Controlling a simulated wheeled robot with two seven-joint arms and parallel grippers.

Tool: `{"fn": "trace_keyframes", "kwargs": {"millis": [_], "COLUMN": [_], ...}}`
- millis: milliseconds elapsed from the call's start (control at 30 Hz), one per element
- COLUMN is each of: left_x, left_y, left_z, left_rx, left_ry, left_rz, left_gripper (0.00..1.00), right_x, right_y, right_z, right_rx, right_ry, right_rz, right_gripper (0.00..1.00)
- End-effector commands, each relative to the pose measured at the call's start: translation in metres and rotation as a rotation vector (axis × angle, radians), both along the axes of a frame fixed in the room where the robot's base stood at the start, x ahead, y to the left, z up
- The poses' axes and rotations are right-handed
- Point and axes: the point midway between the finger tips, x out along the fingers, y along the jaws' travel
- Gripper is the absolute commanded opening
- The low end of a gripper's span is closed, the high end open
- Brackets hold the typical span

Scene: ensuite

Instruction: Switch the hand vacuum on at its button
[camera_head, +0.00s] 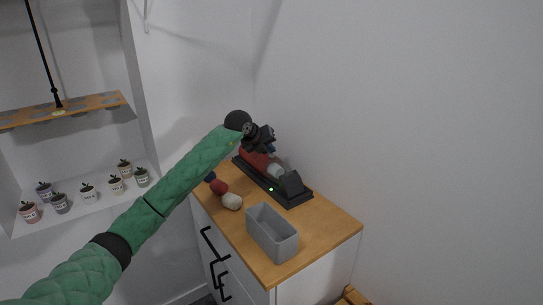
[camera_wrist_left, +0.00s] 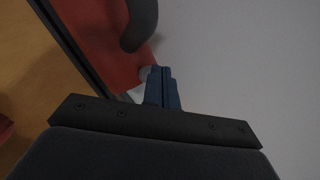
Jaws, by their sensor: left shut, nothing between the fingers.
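The hand vacuum (camera_head: 254,161) is red with a pale nozzle section and lies on a black dock (camera_head: 297,193) on the wooden cabinet top. A small green light shows on the dock's side. My left gripper (camera_head: 272,151) is over the vacuum and hides part of it. In the left wrist view my blue fingers (camera_wrist_left: 162,74) are shut and empty, with their tips beside the red vacuum body (camera_wrist_left: 108,48) and its dark curved handle (camera_wrist_left: 141,24). A pale patch shows at the fingertips; I cannot tell whether it is the button or whether they touch it. My right gripper is out of view.
A grey open bin (camera_head: 272,233) stands at the cabinet's front. A red ball-like item (camera_head: 218,187), a whitish one (camera_head: 232,201) and a dark blue one lie by the left edge of the cabinet top (camera_head: 328,229). The wall is close behind. Small pots line a niche shelf at left.

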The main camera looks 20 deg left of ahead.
Motion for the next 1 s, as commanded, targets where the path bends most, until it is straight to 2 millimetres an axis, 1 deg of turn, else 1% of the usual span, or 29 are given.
{"fn": "trace_keyframes", "kwargs": {"millis": [633, 867, 1000], "left_x": [0.0000, 0.0000, 0.0001], "left_y": [0.0001, -0.0001, 0.0000], "left_z": [-0.0071, -0.0044, 0.0015], "left_rx": [0.000, 0.000, 0.000], "left_ry": [0.001, 0.001, 0.000], "left_rz": [-0.001, -0.001, 0.000], "left_gripper": [0.00, 0.00, 0.00], "right_x": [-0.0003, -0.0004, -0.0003], "right_y": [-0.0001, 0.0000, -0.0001], "right_z": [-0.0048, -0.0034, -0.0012], "right_rx": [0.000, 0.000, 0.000], "right_ry": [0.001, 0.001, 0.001], "right_rz": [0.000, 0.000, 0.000], "right_gripper": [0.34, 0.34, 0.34]}}
